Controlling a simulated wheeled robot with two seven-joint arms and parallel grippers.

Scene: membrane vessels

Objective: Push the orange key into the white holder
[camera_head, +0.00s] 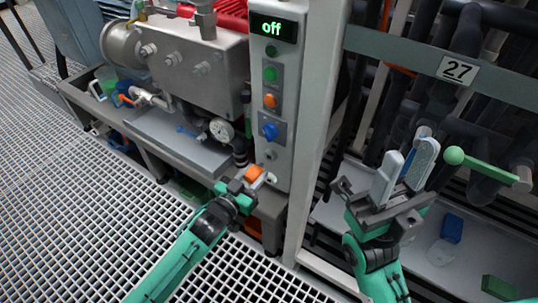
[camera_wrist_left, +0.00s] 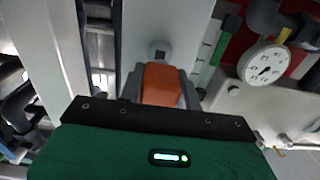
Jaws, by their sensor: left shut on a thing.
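The orange key (camera_head: 253,173) is held by my left gripper (camera_head: 250,180), just below and left of the control panel's lower end. In the left wrist view the orange key (camera_wrist_left: 162,85) sits between the grey fingers of my left gripper (camera_wrist_left: 162,97). In the head view the key and holder look apart; the wrist view leaves the gap unclear. My right gripper (camera_head: 405,172) is open, its pale fingers apart.
The control panel (camera_head: 281,70) has an "off" display (camera_head: 272,27), an orange switch (camera_head: 270,101) and a blue switch (camera_head: 270,131). A gauge (camera_head: 221,129) is left of it. A green-knobbed handle (camera_head: 454,156) is beside my right gripper. A blue block (camera_head: 452,228) lies in a tray.

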